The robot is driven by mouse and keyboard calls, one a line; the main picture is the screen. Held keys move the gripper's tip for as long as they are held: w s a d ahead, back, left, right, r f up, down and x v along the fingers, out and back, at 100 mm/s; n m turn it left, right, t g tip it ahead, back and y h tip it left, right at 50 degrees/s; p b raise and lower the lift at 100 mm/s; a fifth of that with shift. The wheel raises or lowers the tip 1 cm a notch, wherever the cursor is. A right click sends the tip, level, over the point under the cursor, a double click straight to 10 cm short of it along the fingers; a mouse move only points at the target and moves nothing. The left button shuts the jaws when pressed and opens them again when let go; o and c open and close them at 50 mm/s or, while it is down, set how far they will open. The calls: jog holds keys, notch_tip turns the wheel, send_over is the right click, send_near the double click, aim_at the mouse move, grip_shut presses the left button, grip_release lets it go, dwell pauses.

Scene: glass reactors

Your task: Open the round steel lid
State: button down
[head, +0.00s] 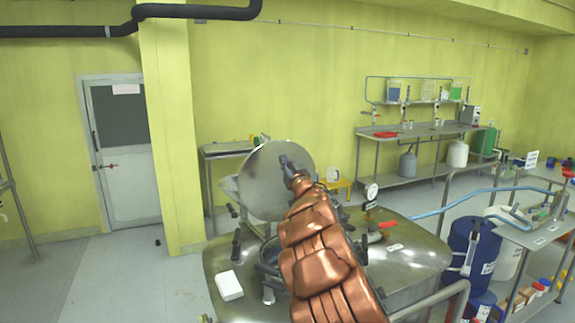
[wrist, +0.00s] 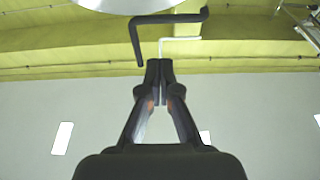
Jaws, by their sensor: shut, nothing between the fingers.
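The round steel lid (head: 262,190) stands raised, roughly upright, above the steel reactor top (head: 232,262) in the head view. Its pale edge also shows at the top of the wrist view (wrist: 128,4). My gripper (head: 285,160) is in front of the lid's right part in the head view; I cannot tell whether it touches. In the wrist view my gripper (wrist: 160,66) has its fingertips together with nothing between them, below the lid's edge. My copper-coloured arm hides part of the lid and of the opening below it.
A white block (head: 229,286) lies on the reactor top at the front left. A gauge (head: 371,191) and red-handled valve (head: 387,225) stand right of my arm. A blue drum (head: 470,248) and cart are farther right.

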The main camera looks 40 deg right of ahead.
jog(key=shift+w+d, duration=0.1)
jog(key=shift+w, duration=0.2)
